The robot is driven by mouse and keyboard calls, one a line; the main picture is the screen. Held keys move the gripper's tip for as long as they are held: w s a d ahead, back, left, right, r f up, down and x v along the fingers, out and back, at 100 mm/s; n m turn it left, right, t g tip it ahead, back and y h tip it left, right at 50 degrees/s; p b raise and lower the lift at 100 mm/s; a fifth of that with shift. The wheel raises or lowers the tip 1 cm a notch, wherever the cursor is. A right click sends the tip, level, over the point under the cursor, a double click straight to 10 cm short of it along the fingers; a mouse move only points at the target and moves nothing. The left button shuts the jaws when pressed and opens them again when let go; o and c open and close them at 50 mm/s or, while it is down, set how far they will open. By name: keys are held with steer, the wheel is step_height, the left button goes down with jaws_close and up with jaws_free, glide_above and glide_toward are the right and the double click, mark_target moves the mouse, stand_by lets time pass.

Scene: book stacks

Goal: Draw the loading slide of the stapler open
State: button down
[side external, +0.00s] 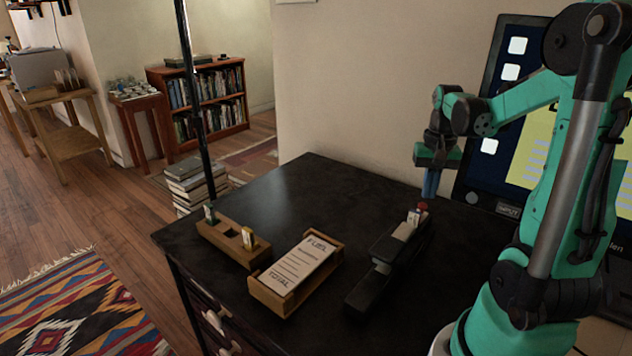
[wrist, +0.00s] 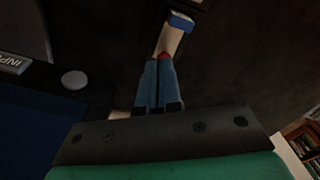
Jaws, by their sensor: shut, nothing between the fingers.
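The black stapler (side external: 368,288) lies lengthwise on the dark table, right of the middle in the side view. A pale piece (side external: 404,231) sits on it, with a white tag and a red knob (side external: 422,206) at its far end. My gripper (side external: 430,196) points down at that far end, its blue fingers shut and empty, tips close to the red knob. In the wrist view the shut fingers (wrist: 160,64) end right by the red knob (wrist: 163,54). A pale strip (wrist: 171,38) and a blue block (wrist: 181,20) lie beyond. Contact with the knob cannot be told.
A wooden tray (side external: 272,297) with a printed card stands left of the stapler. A slotted wooden holder (side external: 218,240) with small tagged pieces is farther left. A large screen (side external: 500,80) stands behind my arm. The table's back middle is clear.

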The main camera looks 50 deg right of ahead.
mark_target(424, 215)
steer(key=shift+f, duration=1.05)
stand_by(0.7)
step_height(424, 215, up, 7)
stand_by(0.8)
steer(key=w+a+n+t, duration=0.2)
steer(key=a+n, duration=0.2)
steer(key=a, duration=0.3)
steer(key=w+a+n+t, duration=0.2)
steer(key=w+a+n, duration=0.1)
steer(key=a, duration=0.5)
steer(key=w+a+f+n+t, duration=0.1)
steer(key=w+a+n+t, duration=0.1)
steer(key=a+n, duration=0.3)
steer(key=a+t, duration=0.1)
steer(key=a, duration=0.2)
steer(key=shift+w+a, duration=0.2)
steer(key=shift+a, duration=0.05)
